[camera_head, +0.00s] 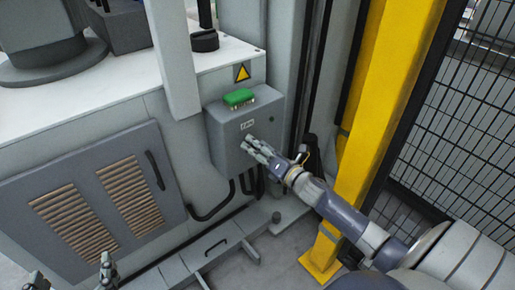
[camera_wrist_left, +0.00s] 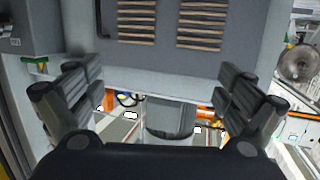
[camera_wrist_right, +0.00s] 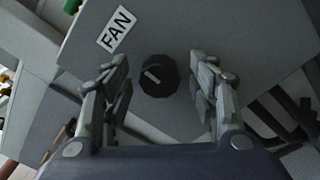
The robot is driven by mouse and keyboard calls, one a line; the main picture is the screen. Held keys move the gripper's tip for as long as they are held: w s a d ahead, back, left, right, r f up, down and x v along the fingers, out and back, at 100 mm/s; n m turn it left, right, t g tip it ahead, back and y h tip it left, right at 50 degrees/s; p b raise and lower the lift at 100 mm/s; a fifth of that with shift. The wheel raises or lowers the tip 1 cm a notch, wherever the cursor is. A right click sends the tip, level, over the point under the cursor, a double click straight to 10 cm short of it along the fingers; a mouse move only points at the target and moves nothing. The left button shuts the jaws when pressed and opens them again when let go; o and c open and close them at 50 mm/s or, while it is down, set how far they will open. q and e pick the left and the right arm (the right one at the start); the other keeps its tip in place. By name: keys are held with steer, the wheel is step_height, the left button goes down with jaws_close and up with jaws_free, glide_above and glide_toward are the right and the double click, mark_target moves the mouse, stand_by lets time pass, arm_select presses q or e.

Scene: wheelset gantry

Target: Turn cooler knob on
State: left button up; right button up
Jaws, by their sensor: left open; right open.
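A grey control box (camera_head: 230,135) is mounted on the side of the machine. In the right wrist view, the box face carries a FAN label (camera_wrist_right: 117,30) and a round black knob (camera_wrist_right: 158,76) with a pale diagonal line. My right gripper (camera_wrist_right: 158,90) is open, with one finger on each side of the knob in that view and clear gaps to both. In the head view my right gripper (camera_head: 258,148) is close to the box face, and the knob cannot be made out there. My left gripper (camera_head: 72,275) is open and empty at the bottom left; it also shows in the left wrist view (camera_wrist_left: 155,100).
A green part (camera_head: 239,97) sits on top of the box. A louvred panel (camera_head: 70,200) is at left. Cables (camera_head: 212,212) hang below the box.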

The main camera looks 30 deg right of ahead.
steer(key=shift+c, duration=0.3)
steer(key=c, duration=1)
arm_select(q)
steer(key=shift+f, duration=0.1)
steer(key=s+a+f+g+y+p, duration=0.2)
steer(key=s+a+f+g+p, duration=0.15)
steer(key=s+f+g, duration=0.4)
steer(key=s+a+f+g+y+p, duration=0.1)
steer(key=s+a+f+g+p, duration=0.3)
steer(key=s, duration=0.6)
step_height(320, 180, down, 9)
steer(key=w+d+g+p, duration=0.1)
steer(key=w, duration=0.1)
steer(key=shift+d+n+p, duration=0.2)
steer(key=shift+n+p, duration=0.1)
arm_select(e)
steer(key=shift+f+m+h, duration=0.1)
steer(key=shift+m+h, duration=0.05)
steer(key=shift+m, duration=4.5)
steer(key=shift+f+m+h, duration=0.1)
steer(key=shift+m+h, duration=0.05)
steer(key=shift+m, duration=4.5)
arm_select(q)
steer(key=shift+f, duration=0.15)
